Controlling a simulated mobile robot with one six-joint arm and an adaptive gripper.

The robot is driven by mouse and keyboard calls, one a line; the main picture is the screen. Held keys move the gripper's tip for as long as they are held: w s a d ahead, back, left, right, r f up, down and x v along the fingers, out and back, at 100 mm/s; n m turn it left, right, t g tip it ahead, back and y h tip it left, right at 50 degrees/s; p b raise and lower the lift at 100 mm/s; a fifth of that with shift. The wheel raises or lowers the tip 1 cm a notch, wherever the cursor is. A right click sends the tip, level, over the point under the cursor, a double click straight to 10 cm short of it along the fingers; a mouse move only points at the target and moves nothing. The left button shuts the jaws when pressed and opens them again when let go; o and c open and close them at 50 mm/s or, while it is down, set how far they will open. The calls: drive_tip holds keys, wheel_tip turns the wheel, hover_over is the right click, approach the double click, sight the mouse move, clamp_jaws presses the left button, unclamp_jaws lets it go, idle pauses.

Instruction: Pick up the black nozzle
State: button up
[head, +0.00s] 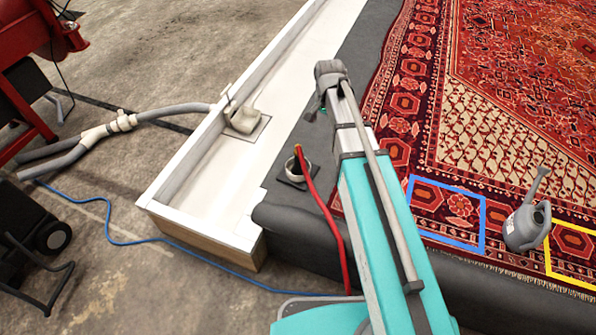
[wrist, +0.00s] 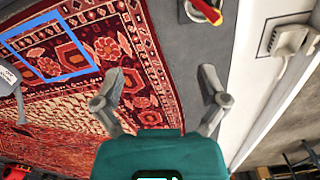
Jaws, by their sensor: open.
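In the wrist view my gripper (wrist: 162,72) is open, its two grey fingers spread wide with nothing between them. Below it are the red patterned rug and the dark grey border. I cannot make out a black nozzle for certain in either view. A red hose (head: 320,202) ends over a pale round holder (head: 289,171) on a dark square base; any nozzle inside is hidden or too small to tell. The hose end (wrist: 207,12) shows at the top of the wrist view, beyond and apart from my fingers.
A white trough (head: 205,186) with a pale drain fitting (head: 243,117) runs left of the dark border. A grey watering can (head: 527,222) stands on the rug (head: 520,75) between blue (head: 447,240) and yellow (head: 572,283) outlines. Grey pipes (head: 80,148) lie left.

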sight(298, 146)
drive_tip(key=w+a+f+m+b, duration=0.4)
drive_tip(key=w+a+f+b, duration=0.4)
drive_tip(key=w+f+b, duration=0.3)
wheel_tip(298, 146, down, 2)
drive_tip(key=shift+a+f+m+b, duration=0.15)
drive_tip(key=shift+a+m+b, duration=0.15)
drive_tip(key=shift+m+b, duration=0.1)
drive_tip(key=shift+f, duration=0.1)
wheel_tip(298, 146, down, 8)
drive_tip(key=b, duration=0.8)
drive_tip(key=shift+f+b, duration=0.2)
drive_tip(key=shift+b, duration=0.1)
drive_tip(key=shift+f, duration=0.15)
wheel_tip(298, 146, down, 5)
drive_tip(key=b, duration=0.5)
idle(0.5)
drive_tip(key=c, duration=1.2)
drive_tip(key=shift+r, duration=0.25)
